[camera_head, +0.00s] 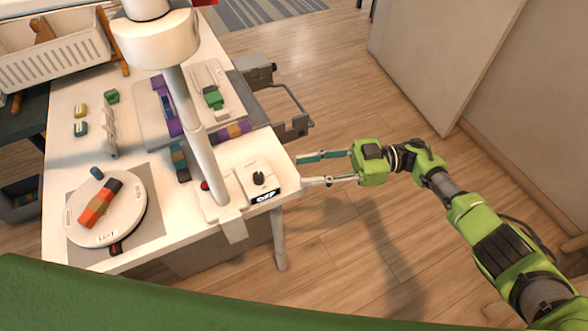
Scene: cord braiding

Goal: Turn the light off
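A white lamp (187,100) stands at the table's front right, with a round head at the top, a thick post and a flat base. A small red button (205,185) shows on the base beside the post. I cannot tell whether the lamp is lit. My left gripper is not in view.
The white table (65,151) carries a round disc (128,217) with a colored braid piece, a grey tray (143,127), and several colored spools. A white basket (60,60) stands at the back left. A metal bracket (290,128) juts from the right edge. Floor right of the table is open.

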